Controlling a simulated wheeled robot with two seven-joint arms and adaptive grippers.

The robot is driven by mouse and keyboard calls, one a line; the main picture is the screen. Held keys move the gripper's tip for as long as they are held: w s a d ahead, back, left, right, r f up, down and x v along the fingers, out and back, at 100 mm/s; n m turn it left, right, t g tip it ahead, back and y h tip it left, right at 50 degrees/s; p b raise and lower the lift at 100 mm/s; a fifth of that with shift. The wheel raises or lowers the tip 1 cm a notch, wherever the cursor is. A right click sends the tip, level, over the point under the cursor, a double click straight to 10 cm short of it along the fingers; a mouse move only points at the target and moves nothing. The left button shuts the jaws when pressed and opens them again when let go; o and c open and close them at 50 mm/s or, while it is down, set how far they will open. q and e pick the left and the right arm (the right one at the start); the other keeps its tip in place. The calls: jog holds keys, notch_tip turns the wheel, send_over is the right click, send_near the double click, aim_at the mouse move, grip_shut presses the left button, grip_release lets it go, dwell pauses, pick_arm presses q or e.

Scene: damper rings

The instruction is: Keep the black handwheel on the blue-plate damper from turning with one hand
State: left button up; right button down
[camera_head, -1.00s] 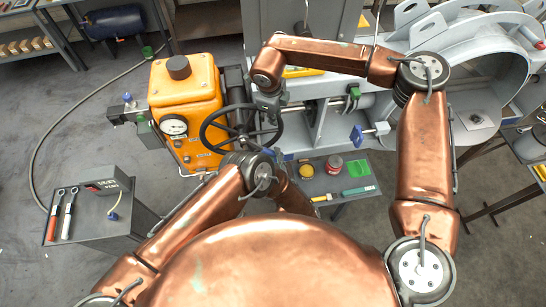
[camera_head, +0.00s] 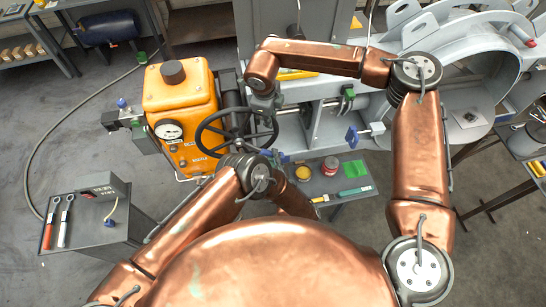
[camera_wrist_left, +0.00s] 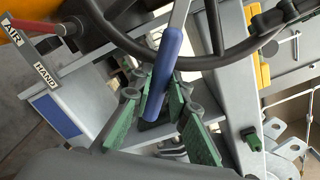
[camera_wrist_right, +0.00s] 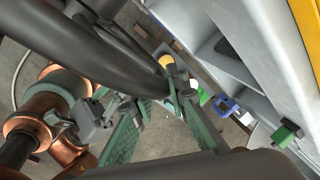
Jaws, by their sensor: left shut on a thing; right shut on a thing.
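The black handwheel (camera_head: 204,143) stands beside the orange actuator box (camera_head: 185,110) in the head view. My right gripper (camera_head: 264,103) is at the wheel's upper right edge. In the right wrist view its green-padded fingers (camera_wrist_right: 150,100) are shut on the thick black rim (camera_wrist_right: 105,68). My left gripper is mostly hidden behind its own arm, below the wheel, in the head view. In the left wrist view its green-padded fingers (camera_wrist_left: 160,92) are shut on a blue-handled lever (camera_wrist_left: 167,58); the wheel rim (camera_wrist_left: 225,62) passes close by.
An AIR/HAND plate (camera_wrist_left: 30,53) shows near the left gripper. A grey cart (camera_head: 90,215) with wrenches stands lower left. A hose crosses the floor.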

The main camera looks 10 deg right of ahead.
pick_arm(q)
jog(key=shift+s, duration=0.2)
grip_shut()
dwell(0.3)
jog(key=shift+s, duration=0.4)
jog(key=shift+s, duration=0.55)
dwell(0.3)
jog(key=shift+s, duration=1.5)
jog(key=shift+r, duration=0.1)
